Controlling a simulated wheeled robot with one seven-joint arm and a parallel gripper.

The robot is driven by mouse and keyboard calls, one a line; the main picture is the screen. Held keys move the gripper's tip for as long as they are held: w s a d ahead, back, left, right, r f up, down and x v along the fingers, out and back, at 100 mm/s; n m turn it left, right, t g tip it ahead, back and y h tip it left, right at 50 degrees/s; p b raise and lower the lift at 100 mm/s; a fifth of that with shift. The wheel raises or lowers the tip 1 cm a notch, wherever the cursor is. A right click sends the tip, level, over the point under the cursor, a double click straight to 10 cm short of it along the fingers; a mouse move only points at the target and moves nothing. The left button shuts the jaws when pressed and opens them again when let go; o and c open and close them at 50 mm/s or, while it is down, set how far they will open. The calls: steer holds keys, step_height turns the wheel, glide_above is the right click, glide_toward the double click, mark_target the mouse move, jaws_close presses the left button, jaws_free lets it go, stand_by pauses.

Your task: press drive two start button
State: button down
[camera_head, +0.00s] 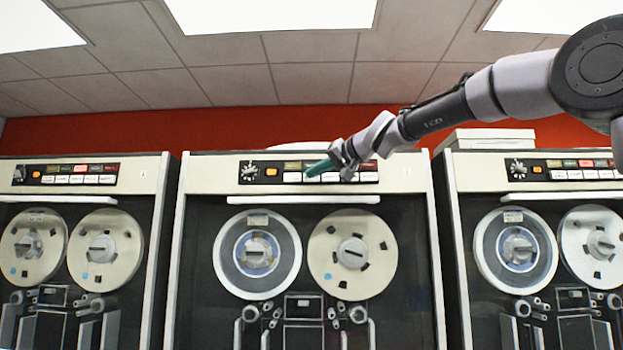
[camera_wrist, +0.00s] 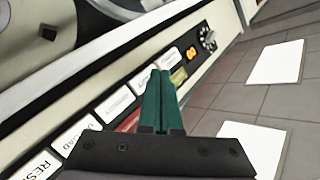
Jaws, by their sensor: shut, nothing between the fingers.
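The middle tape drive (camera_head: 306,238) faces me, with a control panel (camera_head: 309,172) along its top. The panel has a row of white buttons below a row of coloured lights. My gripper (camera_head: 309,173) is shut and empty, its green fingertips in front of the left part of that panel. In the wrist view the shut fingers (camera_wrist: 161,72) reach toward the white button (camera_wrist: 168,57) nearest the orange button (camera_wrist: 191,54). I cannot tell whether they touch it. Another white button (camera_wrist: 80,132) reads partly "LOAD"; the start label is not readable.
Similar drives stand on the left (camera_head: 80,250) and right (camera_head: 545,250). Reels (camera_head: 257,255) are below the panel.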

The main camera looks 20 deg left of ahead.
steer(key=shift+w, duration=0.1)
steer(key=shift+w+a, duration=0.1)
steer(key=shift+w, duration=0.2)
steer(key=shift+w+a, duration=0.15)
steer(key=shift+w, duration=0.4)
stand_by(0.6)
stand_by(0.4)
steer(key=shift+s+d, duration=0.25)
steer(key=shift+s, duration=0.65)
steer(key=shift+s+d, duration=0.2)
steer(key=shift+s, duration=0.65)
steer(key=shift+s+d, duration=0.15)
steer(key=shift+s, duration=0.65)
steer(key=shift+s+d, duration=0.2)
steer(key=shift+s, duration=0.65)
